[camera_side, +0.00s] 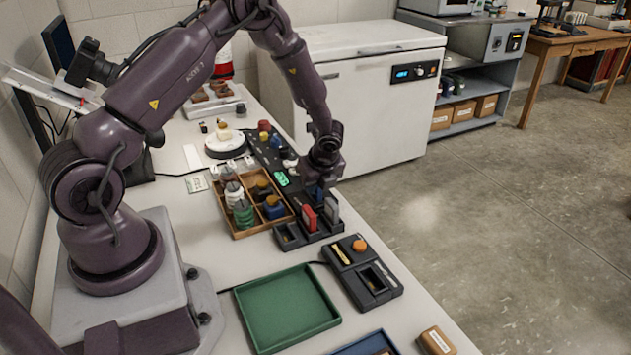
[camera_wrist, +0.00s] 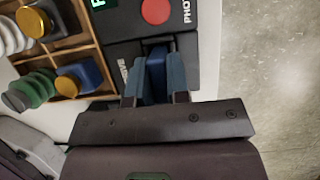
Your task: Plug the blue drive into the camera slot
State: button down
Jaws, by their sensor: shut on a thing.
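My gripper (camera_wrist: 156,82) is shut on the blue drive (camera_wrist: 155,72), which stands between its two fingers in the wrist view. In the side view my gripper (camera_side: 320,184) is over the black device strip, and the blue drive (camera_side: 317,194) shows just under it. The black strip (camera_wrist: 124,27) lies beneath the drive, with partly hidden white lettering on either side. The drive's lower end is hidden, so I cannot tell whether it is in a slot. I cannot make out which slot is the camera slot.
A red drive (camera_side: 309,219) and a grey drive (camera_side: 332,211) stand close to my gripper. A green tray (camera_side: 287,309) and a black box with an orange knob (camera_side: 371,288) are nearer the front.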

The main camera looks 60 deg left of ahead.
jog(key=c, duration=1.4)
grip_release()
jog(key=v, duration=1.1)
